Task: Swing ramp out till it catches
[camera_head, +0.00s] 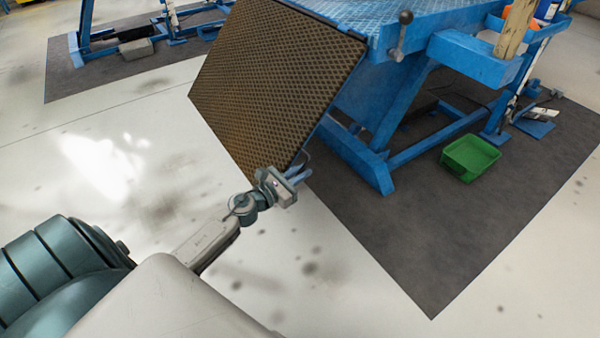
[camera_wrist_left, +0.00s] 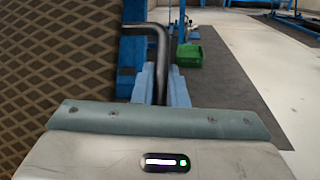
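The ramp (camera_head: 275,80) is a brown panel with a diamond pattern, hanging tilted at the near end of the blue lift table (camera_head: 380,22). It also fills the left of the left wrist view (camera_wrist_left: 60,60). A black bent handle (camera_wrist_left: 155,35) comes from the ramp's edge and runs down between the blue fingers. My left gripper (camera_head: 300,172) is at the ramp's lower right corner. Its fingers (camera_wrist_left: 162,85) look closed on the handle, with the grip partly hidden by the gripper body. My right gripper is not in view.
A lever with a dark knob (camera_head: 402,35) stands on the table's edge. A green bin (camera_head: 470,158) sits on the dark mat (camera_head: 430,240) to the right. Another blue stand (camera_head: 95,40) is at back left. Pale floor near the ramp is clear.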

